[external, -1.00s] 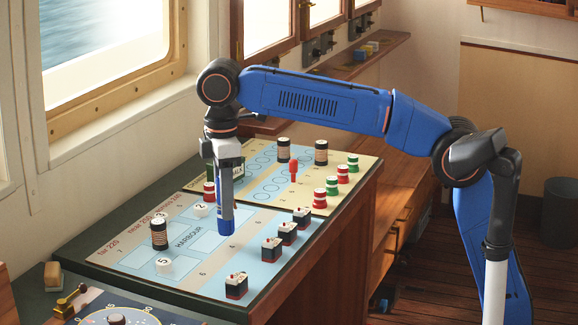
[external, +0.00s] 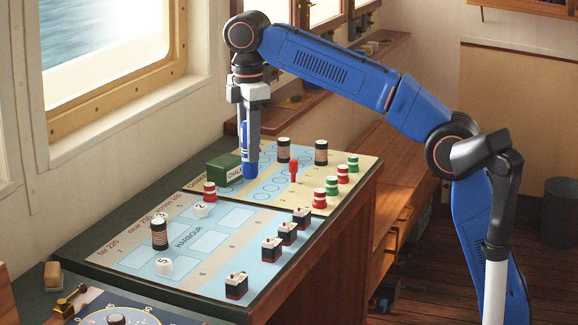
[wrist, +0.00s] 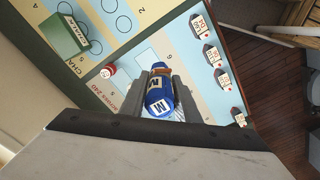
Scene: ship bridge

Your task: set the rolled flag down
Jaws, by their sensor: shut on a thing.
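The rolled flag (external: 250,167) is a blue upright roll held at the lower end of my gripper (external: 249,150). In the wrist view the flag (wrist: 160,98) shows blue with white letter patches, between the two grey fingers of my gripper (wrist: 165,88). My gripper is shut on it. In the external view its lower end overlaps the pale blue circles sheet (external: 272,186), just right of a green chalk box (external: 222,170). I cannot tell how far its lower end is above the sheet.
The harbour sheet (external: 205,262) lies nearer, with dark ship blocks (external: 271,250) along its right side. Red-and-white (external: 319,198) and green-and-white pieces (external: 332,186), a red peg (external: 293,170) and black-topped rolls (external: 321,152) stand right of my gripper. Several circles are bare.

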